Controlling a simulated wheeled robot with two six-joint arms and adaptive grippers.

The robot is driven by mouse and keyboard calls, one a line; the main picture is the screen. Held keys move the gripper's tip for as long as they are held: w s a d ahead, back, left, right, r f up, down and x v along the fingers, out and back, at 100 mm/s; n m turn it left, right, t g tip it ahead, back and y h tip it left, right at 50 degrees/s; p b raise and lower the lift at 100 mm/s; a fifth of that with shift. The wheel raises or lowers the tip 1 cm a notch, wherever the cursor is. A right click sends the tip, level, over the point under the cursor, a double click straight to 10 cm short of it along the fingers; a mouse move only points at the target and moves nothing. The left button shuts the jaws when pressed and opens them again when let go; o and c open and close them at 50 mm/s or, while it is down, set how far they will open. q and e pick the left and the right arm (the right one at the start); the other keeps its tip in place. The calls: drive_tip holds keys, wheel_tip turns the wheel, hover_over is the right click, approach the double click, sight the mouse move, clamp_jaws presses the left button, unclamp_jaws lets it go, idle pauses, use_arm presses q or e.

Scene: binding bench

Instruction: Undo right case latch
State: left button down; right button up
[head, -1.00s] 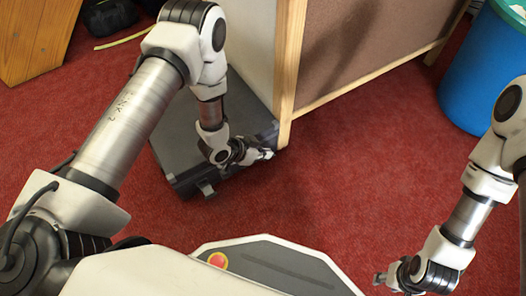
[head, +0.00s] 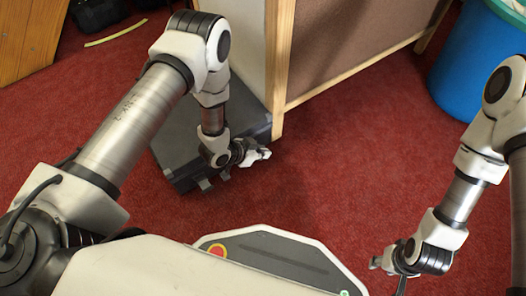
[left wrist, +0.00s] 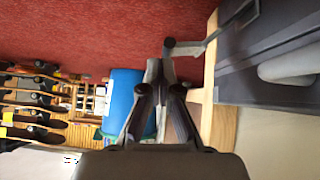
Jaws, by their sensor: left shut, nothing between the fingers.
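The dark grey case (head: 180,143) lies on the carpet against the wooden cabinet. My left gripper (head: 264,154) is shut and empty, just off the front edge, right of the right tab. My left forearm hides part of the case. In the left wrist view the gripper (left wrist: 160,66) is shut, and the case (left wrist: 270,50) is at the right. My right gripper (head: 376,263) is away at the lower right; its finger gap is unclear.
The cabinet (head: 350,45) stands behind and right of the case, its wooden post (head: 281,70) close to the case corner. A blue bin (head: 468,75) stands at the upper right. Red carpet (head: 340,170) in front is clear.

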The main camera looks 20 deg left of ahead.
use_arm(q)
drive_tip(key=shift+r+p, duration=0.6)
drive_tip(key=shift+r, duration=0.25)
drive_tip(key=s+a+r+p, duration=0.2)
drive_tip(key=s+r+p, duration=0.4)
drive_tip(key=r+p, duration=0.2)
wheel_tip(320, 180, up, 2)
drive_tip(key=shift+s+a+r, duration=0.15)
drive_tip(key=shift+s+a, duration=0.2)
drive_tip(key=shift+s, duration=0.05)
